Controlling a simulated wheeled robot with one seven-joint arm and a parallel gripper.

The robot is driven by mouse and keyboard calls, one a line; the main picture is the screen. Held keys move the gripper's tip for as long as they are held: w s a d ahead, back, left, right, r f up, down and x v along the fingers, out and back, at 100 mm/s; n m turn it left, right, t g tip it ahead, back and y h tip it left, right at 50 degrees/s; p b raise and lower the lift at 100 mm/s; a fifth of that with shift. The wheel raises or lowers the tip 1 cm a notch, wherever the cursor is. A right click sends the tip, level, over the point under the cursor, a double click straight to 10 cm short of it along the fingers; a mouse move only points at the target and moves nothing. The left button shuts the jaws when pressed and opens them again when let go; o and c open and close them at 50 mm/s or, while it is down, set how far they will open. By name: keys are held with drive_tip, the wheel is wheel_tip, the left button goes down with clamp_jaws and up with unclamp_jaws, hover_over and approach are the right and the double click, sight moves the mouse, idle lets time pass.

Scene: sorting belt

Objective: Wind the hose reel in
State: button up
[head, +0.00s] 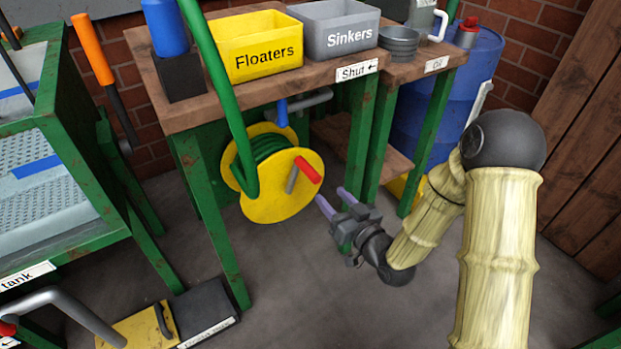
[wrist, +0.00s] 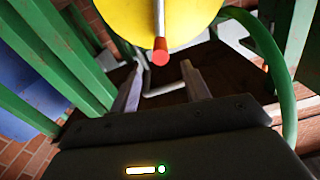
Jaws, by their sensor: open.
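The hose reel (head: 283,197) has yellow discs and hangs under the front of the wooden table. Green hose (head: 268,146) is wound on it, and a length runs up past the table edge. A crank handle with a red grip (head: 308,169) sticks out from its front disc. In the wrist view the yellow disc (wrist: 190,15) is at the top, with the red grip (wrist: 160,52) pointing toward me. My gripper (head: 333,199) is open and empty, to the right of the reel and a little below the grip. Its two fingers (wrist: 163,86) show either side of the grip's line, apart from it.
The table (head: 213,110) carries a yellow Floaters bin (head: 252,62), a grey Sinkers bin (head: 333,45) and a blue bottle (head: 165,28). Green table legs (head: 358,140) stand close behind my gripper. A blue drum (head: 476,75) stands at right. The floor in front is mostly clear.

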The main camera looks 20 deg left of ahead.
sight(311, 174)
drive_tip(key=b+x, duration=0.2)
drive_tip(key=x, duration=0.8)
drive_tip(key=shift+w+a+b, duration=0.2)
drive_tip(key=shift+w+b, duration=0.05)
drive_tip(key=shift+b, duration=0.15)
clamp_jaws()
